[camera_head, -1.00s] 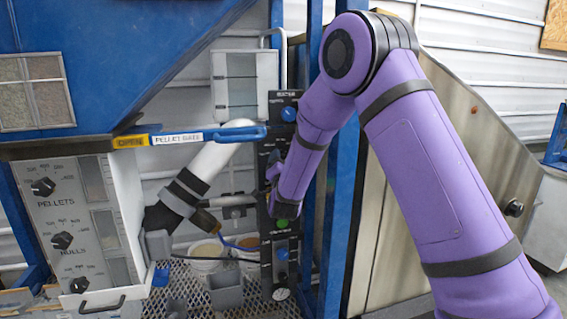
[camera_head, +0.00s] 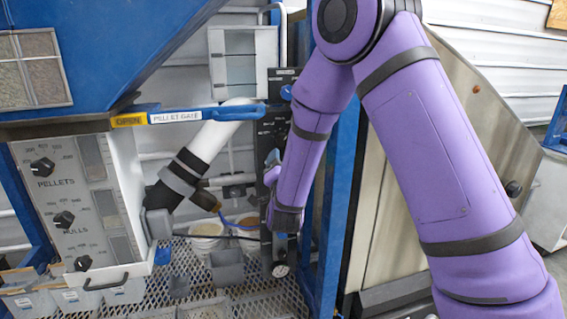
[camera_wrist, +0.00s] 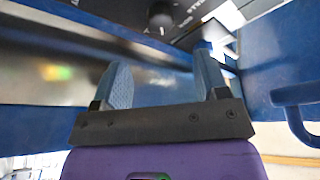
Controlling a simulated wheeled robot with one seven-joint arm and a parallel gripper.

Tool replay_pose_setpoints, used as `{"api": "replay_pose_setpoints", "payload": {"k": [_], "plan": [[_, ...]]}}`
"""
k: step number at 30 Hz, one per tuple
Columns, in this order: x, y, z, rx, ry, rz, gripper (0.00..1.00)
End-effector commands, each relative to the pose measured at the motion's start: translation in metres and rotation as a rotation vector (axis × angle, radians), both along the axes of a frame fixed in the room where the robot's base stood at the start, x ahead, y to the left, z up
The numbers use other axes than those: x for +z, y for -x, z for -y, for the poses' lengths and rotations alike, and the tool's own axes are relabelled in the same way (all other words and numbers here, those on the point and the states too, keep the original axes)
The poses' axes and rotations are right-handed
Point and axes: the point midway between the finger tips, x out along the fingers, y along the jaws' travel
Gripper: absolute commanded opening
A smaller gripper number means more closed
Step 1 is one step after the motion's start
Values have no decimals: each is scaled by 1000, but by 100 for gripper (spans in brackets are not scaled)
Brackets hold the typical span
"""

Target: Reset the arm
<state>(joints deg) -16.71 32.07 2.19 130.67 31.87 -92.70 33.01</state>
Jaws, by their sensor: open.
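My gripper (camera_head: 272,165) is at the lower end of the forearm, in front of the dark control panel (camera_head: 275,130), and is partly hidden by the wrist. In the wrist view my gripper (camera_wrist: 160,85) shows two blue textured fingers set apart with nothing between them. A black knob (camera_wrist: 160,16) on a dark panel shows beyond the fingers.
A blue post (camera_head: 342,190) stands close right of my wrist. The pellet gate's blue handle (camera_head: 238,112) lies left of my forearm. A grey dial box (camera_head: 75,200) stands left, above a mesh shelf (camera_head: 200,300) with a grey cup (camera_head: 227,268). A blue bar (camera_wrist: 295,95) crosses the wrist view's right.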

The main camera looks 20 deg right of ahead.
Motion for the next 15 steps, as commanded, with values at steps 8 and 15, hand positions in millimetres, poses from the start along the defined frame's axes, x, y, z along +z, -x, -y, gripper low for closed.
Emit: {"api": "replay_pose_setpoints", "payload": {"k": [8,15], "plan": [[19,-2,5,23,-5,-65,67],[60,9,15,115,13,-273,67]]}}
